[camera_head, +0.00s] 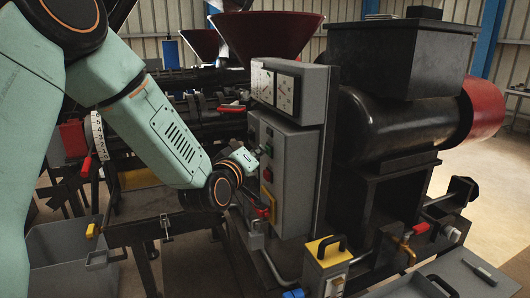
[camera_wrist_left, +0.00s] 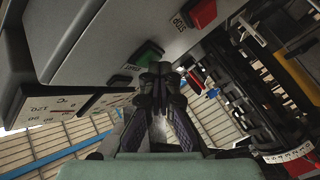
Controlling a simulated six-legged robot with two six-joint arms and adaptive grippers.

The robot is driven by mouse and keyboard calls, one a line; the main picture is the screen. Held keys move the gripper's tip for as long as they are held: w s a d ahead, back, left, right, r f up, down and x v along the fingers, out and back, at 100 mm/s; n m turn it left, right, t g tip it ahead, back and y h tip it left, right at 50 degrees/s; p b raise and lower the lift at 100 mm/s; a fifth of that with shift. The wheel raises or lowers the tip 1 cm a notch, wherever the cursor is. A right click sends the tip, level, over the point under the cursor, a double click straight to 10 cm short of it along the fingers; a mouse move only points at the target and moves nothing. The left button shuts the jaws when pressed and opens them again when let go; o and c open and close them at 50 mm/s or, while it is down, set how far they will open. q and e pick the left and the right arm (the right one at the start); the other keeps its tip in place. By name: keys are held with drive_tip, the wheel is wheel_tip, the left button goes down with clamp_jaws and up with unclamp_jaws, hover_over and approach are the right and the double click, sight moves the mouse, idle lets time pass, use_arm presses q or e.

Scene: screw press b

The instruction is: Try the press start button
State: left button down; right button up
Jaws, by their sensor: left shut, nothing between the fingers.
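The grey control box (camera_head: 296,178) of the press stands in the middle of the head view. A red stop button (camera_wrist_left: 201,13) with a STOP label sits further along the same face. My left gripper (camera_head: 262,151) is at the front of the box. In the wrist view its dark fingers (camera_wrist_left: 160,72) are shut and empty, with the tips at the green button's edge. I cannot tell whether they touch it. My right gripper is not in view.
A gauge box (camera_head: 288,88) sits above the control box. A red-handled lever (camera_head: 231,109) is behind my left gripper. The black press body (camera_head: 378,125) is at the right. A yellow-topped box (camera_head: 327,255) with a handle stands in front. A grey bin (camera_head: 75,262) is at lower left.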

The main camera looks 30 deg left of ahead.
use_arm(q)
drive_tip(key=shift+s+a, duration=0.15)
drive_tip(key=shift+s+a+p, duration=0.4)
drive_tip(key=shift+s+a, duration=0.05)
drive_tip(key=shift+s, duration=0.15)
drive_tip(key=s+a+p, duration=0.3)
drive_tip(key=p, duration=0.1)
drive_tip(key=shift+s, duration=0.35)
drive_tip(key=shift+a+f, duration=0.1)
idle(1.1)
